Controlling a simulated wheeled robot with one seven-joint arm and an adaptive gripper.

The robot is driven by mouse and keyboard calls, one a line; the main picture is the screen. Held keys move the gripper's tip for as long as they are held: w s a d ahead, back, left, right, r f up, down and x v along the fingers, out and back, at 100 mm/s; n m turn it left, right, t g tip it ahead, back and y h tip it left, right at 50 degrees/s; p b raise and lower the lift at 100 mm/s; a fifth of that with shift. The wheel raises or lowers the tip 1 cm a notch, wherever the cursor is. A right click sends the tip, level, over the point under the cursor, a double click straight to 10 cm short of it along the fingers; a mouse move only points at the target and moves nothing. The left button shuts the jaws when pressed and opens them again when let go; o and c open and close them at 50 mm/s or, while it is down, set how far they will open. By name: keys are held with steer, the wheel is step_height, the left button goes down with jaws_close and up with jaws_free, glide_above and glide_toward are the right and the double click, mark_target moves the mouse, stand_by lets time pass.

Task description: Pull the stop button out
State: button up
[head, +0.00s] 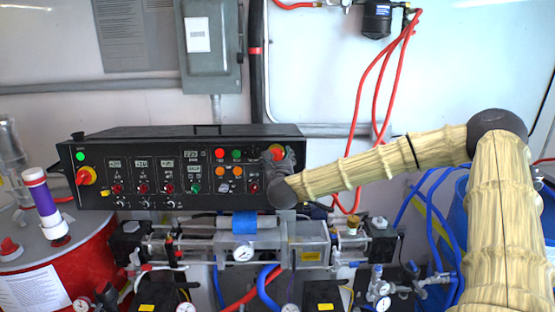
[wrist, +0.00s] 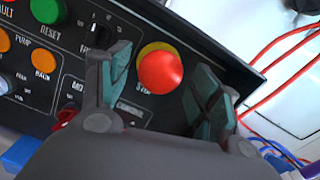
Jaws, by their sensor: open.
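The stop button is a round red knob (wrist: 160,71) on a yellow ring, at the right end of the black control panel (head: 140,192). In the wrist view it shows between the fingers of my gripper (wrist: 168,92), with "STOP" lettering partly hidden beside it. The two fingers are spread, one on each side of the knob, and a gap shows between each finger and the knob. I cannot tell how deep the fingertips reach. In the head view my gripper (head: 277,165) is in front of the panel's right end and mostly covers the stop button.
Other panel buttons are close by: a green one (wrist: 47,10) and an orange one (wrist: 43,59). Red hoses (head: 378,95) hang to the right. Pipes and valves (head: 243,253) lie below the panel.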

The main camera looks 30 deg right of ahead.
steer(key=v, duration=1.2)
stand_by(0.4)
